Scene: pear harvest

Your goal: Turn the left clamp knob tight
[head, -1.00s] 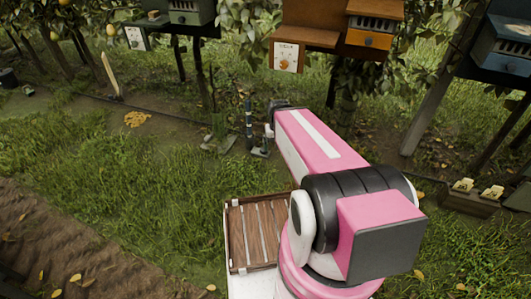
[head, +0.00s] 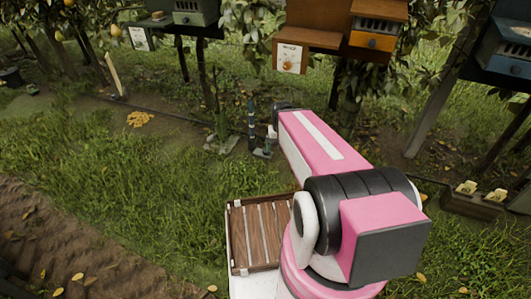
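No clamp knob can be made out for certain. A dark upright post (head: 251,125) stands in the grass just left of the far end of my pink arm. Small grey fittings (head: 264,148) sit low beside it, partly behind the arm, and a flat grey base (head: 221,144) lies to their left. They are too small to tell whether one has a knob.
An orange-brown box (head: 335,40) on posts, with a white dial plate (head: 288,57), stands behind the arm. A green box (head: 190,14) is at upper left, a blue one (head: 505,45) at right. A slatted wooden crate (head: 234,240) is beside my arm. Open grass lies left.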

